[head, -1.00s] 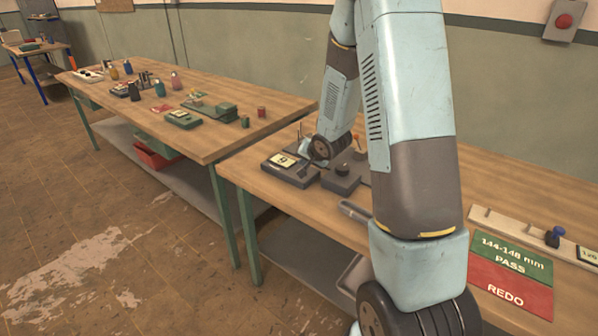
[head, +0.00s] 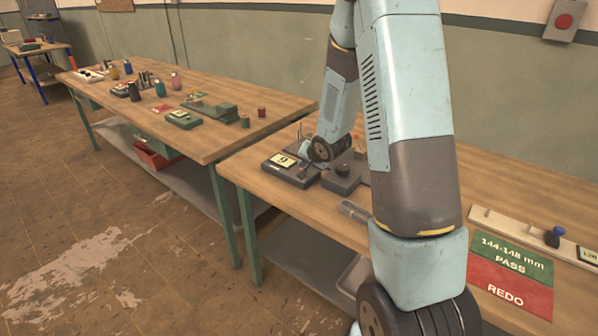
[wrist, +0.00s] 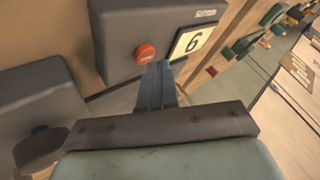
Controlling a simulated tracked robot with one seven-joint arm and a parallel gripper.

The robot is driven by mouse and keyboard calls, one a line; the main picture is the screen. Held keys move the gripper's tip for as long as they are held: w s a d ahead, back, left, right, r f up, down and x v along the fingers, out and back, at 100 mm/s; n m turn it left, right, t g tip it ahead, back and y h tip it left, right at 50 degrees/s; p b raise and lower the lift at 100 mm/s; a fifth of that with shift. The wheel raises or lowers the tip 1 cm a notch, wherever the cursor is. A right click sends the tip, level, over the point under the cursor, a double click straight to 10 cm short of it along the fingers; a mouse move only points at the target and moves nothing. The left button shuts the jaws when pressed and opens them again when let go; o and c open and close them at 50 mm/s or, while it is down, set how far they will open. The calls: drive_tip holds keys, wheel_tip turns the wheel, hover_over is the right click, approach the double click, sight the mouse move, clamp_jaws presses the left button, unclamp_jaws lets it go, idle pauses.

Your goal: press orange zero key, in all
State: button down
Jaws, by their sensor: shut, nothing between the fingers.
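The orange key (wrist: 145,53) is a round button on the face of a dark grey box (wrist: 112,30), seen in the wrist view. The box carries a pale number panel (wrist: 192,42), which reads 9 in the head view (head: 284,160) and looks turned over, like a 6, in the wrist view. My gripper (wrist: 159,68) is shut and empty. Its fingertips are just beside and below the key in the wrist view; I cannot tell whether they touch it. In the head view, the gripper (head: 304,170) hangs low over the box and the key cannot be made out.
Another dark grey block with a knob (head: 343,172) stands close to the right of the box. A green PASS mat (head: 510,254) and red REDO mat (head: 508,291) lie at the bench's right. A second bench (head: 215,140) with several small items stands at left.

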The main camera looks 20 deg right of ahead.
drive_tip(key=shift+f, duration=0.45)
idle(0.8)
drive_tip(key=shift+r, duration=0.85)
drive_tip(key=shift+r, duration=2.5)
